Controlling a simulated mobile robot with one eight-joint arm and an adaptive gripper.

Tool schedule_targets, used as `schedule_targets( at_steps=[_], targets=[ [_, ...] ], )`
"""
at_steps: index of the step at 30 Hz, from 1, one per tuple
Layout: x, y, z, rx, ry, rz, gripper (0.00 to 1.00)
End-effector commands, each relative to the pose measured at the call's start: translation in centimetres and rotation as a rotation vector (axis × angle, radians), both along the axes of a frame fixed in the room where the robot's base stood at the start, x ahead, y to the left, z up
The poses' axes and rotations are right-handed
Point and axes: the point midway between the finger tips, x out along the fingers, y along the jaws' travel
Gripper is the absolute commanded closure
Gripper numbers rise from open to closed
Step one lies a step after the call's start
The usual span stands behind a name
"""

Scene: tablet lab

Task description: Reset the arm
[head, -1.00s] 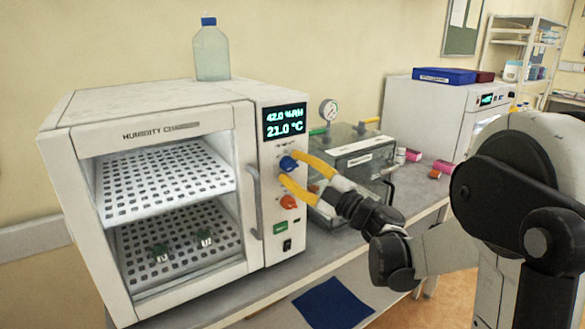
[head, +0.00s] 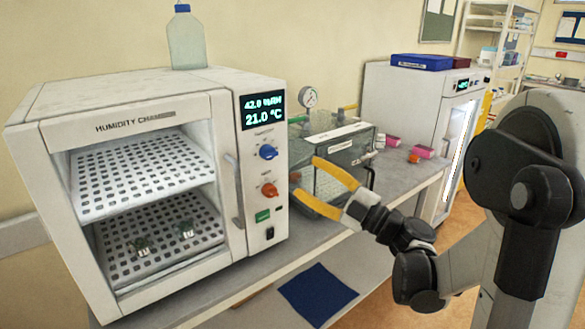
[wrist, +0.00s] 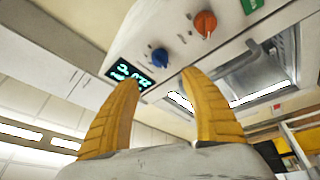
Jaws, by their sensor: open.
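My gripper (head: 306,182) has two yellow fingers, spread open with nothing between them. In the head view it is in front of the glass-sided box, to the right of the humidity chamber (head: 120,100) and apart from its control panel. The wrist view shows the open fingers (wrist: 165,92) with the chamber's display (wrist: 130,74), blue knob (wrist: 160,57) and orange knob (wrist: 205,24) beyond them. In the head view the blue knob (head: 268,152) and orange knob (head: 269,190) are both uncovered. The display (head: 262,109) reads 42.0 %RH and 21.0 °C.
A clear bottle with a blue cap (head: 186,40) stands on the chamber. Two small items sit on its lower shelf (head: 170,218). A glass-sided box (head: 352,150) with a gauge (head: 309,97) stands behind my gripper. A white cabinet (head: 395,98) stands farther right.

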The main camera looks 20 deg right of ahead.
Motion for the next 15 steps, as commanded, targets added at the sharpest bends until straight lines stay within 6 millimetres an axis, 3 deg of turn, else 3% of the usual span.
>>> schedule_targets(
  at_steps=[15],
  targets=[
    [-0.73, -0.45, -0.23, 0.000, -0.001, 0.001, 0.46]
  ],
)
